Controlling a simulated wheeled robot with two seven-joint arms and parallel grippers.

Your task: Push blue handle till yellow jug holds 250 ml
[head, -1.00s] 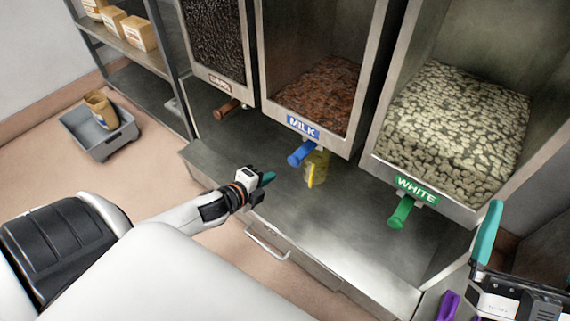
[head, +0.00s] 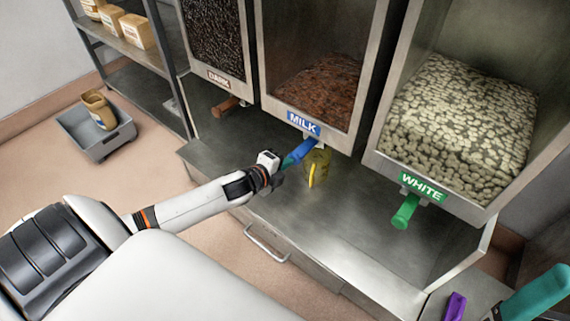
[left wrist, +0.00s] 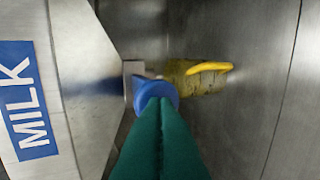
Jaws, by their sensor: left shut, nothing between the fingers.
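The blue handle (head: 302,150) sticks out under the MILK bin, above the steel counter. The yellow jug (head: 317,168) stands on the counter beneath that bin, partly behind the handle. My left gripper (head: 288,162) is shut and empty, its teal fingertips at the end of the blue handle. In the left wrist view the closed fingers (left wrist: 160,115) meet the round end of the blue handle (left wrist: 156,92), with the yellow jug (left wrist: 197,77) beyond. The jug's contents and level cannot be read. My right gripper (head: 535,295) shows only in part at the lower right corner.
The MILK bin (head: 318,85) holds brown pieces. The DARK bin with a brown handle (head: 225,107) stands left, the WHITE bin with a green handle (head: 405,211) right. A grey tub (head: 97,140) is on the floor. A purple object (head: 456,306) lies at lower right.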

